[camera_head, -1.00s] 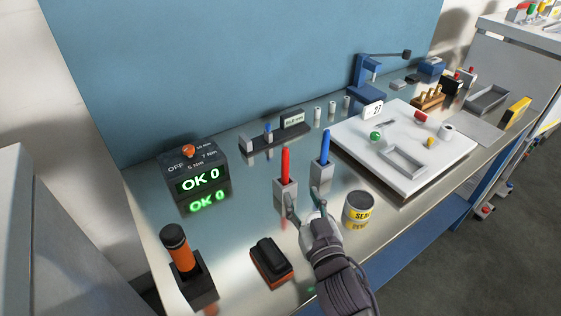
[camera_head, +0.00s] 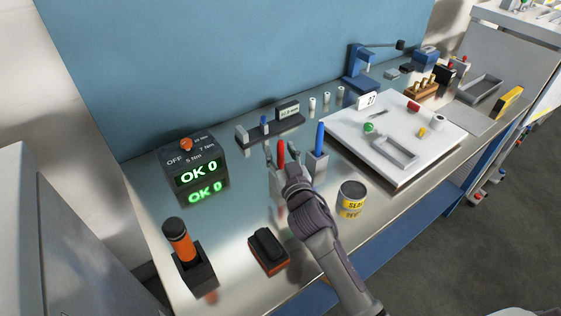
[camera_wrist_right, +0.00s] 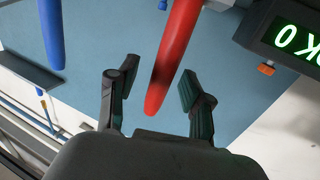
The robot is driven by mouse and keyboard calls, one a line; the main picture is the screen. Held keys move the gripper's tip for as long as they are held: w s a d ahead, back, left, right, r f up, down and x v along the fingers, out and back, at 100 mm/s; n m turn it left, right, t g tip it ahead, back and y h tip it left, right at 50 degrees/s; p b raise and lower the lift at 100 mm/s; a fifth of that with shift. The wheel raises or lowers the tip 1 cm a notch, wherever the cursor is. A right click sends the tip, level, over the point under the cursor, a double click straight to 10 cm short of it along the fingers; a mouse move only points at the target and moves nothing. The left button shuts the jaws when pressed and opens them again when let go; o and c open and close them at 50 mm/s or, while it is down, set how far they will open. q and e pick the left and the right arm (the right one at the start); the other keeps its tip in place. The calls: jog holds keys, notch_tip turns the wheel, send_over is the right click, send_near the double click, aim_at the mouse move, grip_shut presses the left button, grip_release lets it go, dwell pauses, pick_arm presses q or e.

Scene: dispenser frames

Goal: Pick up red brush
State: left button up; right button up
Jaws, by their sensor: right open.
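The red brush (camera_head: 281,153) stands upright in a small grey holder (camera_head: 275,184) on the metal bench; my right gripper partly hides the holder. My right gripper (camera_head: 280,152) is open, with its fingers on either side of the red handle. In the right wrist view the red brush (camera_wrist_right: 172,62) reaches down between the two open fingers (camera_wrist_right: 157,92), with a gap visible to each finger. My left gripper is not in view.
A blue brush (camera_head: 320,137) stands in its own holder (camera_head: 317,166) just right. A yellow-labelled can (camera_head: 351,201), a black and orange block (camera_head: 268,251) and a torque display box (camera_head: 196,166) stand nearby. A white board (camera_head: 400,172) with small parts lies right.

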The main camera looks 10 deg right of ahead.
grip_shut()
dwell(0.3)
jog(key=shift+r, duration=0.15)
